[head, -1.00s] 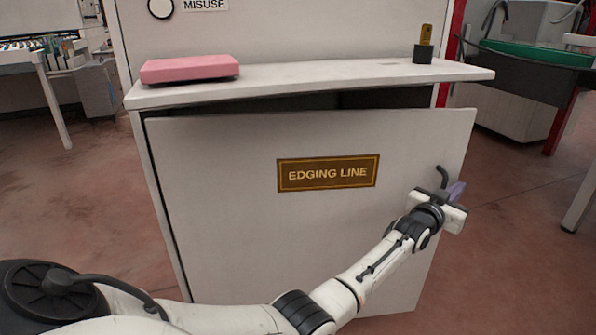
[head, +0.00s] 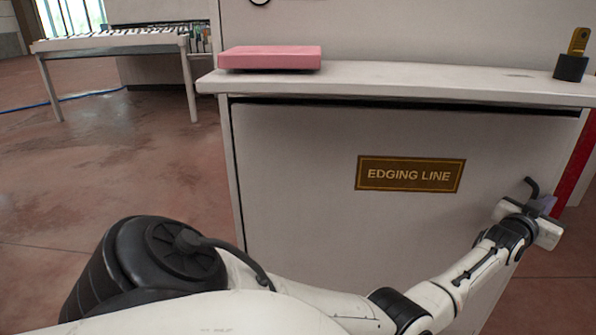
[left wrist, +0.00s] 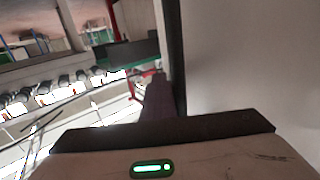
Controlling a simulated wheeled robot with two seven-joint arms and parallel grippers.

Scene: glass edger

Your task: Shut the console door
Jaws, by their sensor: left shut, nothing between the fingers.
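The console door (head: 310,180) is a grey-white panel with a brown "EDGING LINE" plate (head: 410,175). It stands nearly in line with the console front, with a narrow dark gap along its top; I cannot tell whether it is fully flush. A black bent handle (head: 532,187) shows near its right edge. My left gripper (head: 547,205) is shut and empty at that edge, close by the handle; contact is unclear. In the left wrist view the shut fingers (left wrist: 165,100) point along the pale door panel (left wrist: 245,60). My right gripper is not in view.
The console's top ledge (head: 430,80) overhangs the door. It carries a pink block (head: 270,57) and a dark cup with a yellow piece (head: 572,55). A white table (head: 110,42) stands at the back left. The floor (head: 90,180) to the left is clear.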

